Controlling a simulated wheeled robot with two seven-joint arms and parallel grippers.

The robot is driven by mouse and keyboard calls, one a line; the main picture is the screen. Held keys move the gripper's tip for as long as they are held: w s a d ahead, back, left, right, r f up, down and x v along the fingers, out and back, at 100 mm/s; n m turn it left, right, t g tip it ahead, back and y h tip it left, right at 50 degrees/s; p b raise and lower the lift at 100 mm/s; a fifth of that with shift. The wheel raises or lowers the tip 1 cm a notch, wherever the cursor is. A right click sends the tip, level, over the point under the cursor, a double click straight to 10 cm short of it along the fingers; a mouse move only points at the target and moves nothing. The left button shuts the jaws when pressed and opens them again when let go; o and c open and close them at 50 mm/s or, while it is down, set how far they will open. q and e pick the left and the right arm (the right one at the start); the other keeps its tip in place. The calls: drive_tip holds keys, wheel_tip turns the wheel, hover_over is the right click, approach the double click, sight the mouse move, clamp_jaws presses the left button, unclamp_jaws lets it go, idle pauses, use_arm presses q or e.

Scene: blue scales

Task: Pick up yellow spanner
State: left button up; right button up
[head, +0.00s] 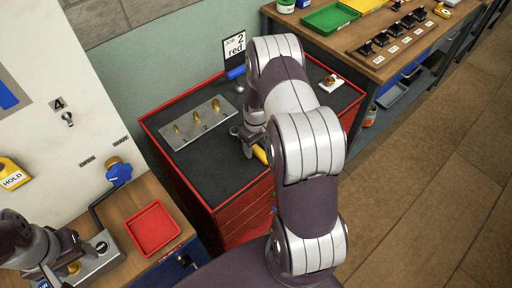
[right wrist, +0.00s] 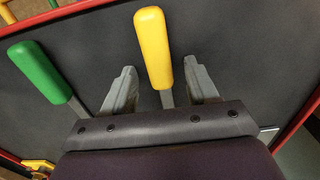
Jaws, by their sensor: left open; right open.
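The yellow spanner (right wrist: 153,48) shows its yellow handle and a short piece of metal shank in the right wrist view. The rest is hidden under my gripper body. My right gripper (right wrist: 162,84) is open, with one finger on each side of the handle's lower end and the shank; a gap shows on both sides. In the head view a small bit of the yellow handle (head: 260,154) shows beside my right gripper (head: 247,148), over the black cabinet top; my arm hides the rest. My left gripper (head: 42,272) is open at the lower left, partly cut off.
A green-handled tool (right wrist: 38,70) lies left of the yellow one. A red tray (head: 153,229) sits on the wooden bench at lower left.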

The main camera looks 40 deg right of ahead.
sight(257, 148)
clamp_jaws()
drive_tip(key=r, duration=0.1)
drive_tip(key=r+b, duration=0.1)
drive_tip(key=r, duration=0.2)
drive_tip(key=shift+s+r, duration=0.2)
drive_tip(key=shift+s, duration=0.1)
drive_tip(key=s+r+b, duration=0.1)
drive_tip(key=s+r, duration=0.5)
drive_tip(key=s, duration=0.5)
drive_tip(key=shift+d+r+b, duration=0.3)
drive_tip(key=shift+r+b, duration=0.05)
